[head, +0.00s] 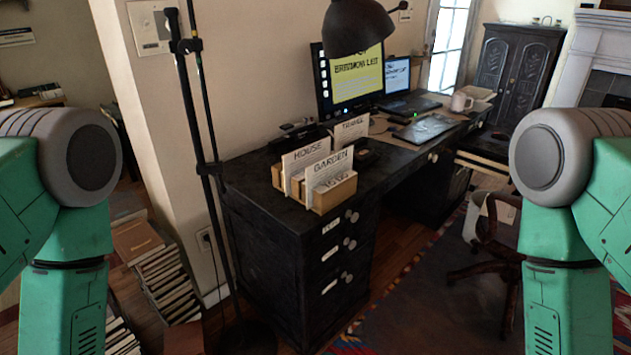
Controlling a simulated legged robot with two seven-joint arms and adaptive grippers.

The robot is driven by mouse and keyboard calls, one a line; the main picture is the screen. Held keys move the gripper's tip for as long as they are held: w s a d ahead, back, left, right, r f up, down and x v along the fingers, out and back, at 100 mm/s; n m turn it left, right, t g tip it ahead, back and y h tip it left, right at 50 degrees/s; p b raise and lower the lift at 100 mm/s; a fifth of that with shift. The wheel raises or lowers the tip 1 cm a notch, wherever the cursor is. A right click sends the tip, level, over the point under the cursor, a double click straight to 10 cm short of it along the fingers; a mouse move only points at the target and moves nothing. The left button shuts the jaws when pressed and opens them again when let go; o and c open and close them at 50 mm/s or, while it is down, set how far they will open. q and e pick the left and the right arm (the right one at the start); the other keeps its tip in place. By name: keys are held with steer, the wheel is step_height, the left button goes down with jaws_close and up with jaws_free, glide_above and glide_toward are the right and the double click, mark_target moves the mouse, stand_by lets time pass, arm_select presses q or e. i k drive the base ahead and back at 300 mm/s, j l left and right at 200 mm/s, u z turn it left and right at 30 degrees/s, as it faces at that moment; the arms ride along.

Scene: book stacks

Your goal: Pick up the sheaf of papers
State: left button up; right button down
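I cannot single out a sheaf of papers with certainty. White sheets or cards marked HOUSE (305,157) and GARDEN (328,172) stand upright in a wooden holder (336,195) at the near end of the black desk. Another sheet marked TRAVEL (351,131) stands behind them. My two green and grey arms show at the left and right edges, hanging downward. Neither gripper is in view, so what they hold is hidden.
The black desk (268,203) bears a monitor (357,77), a laptop (405,102) and a mug (461,101). A black lamp (357,28) hangs over it. Stacked books (167,281) lie on the floor at left. A wooden chair (497,235) stands right, on a patterned rug.

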mark_target(346, 132)
steer(key=k, duration=1.05)
steer(key=k+u, duration=0.15)
steer(key=u, duration=1.5)
steer(key=i+l+u, duration=0.15)
steer(key=l, duration=1.15)
steer(key=l+u, duration=0.2)
steer(key=l, duration=1.15)
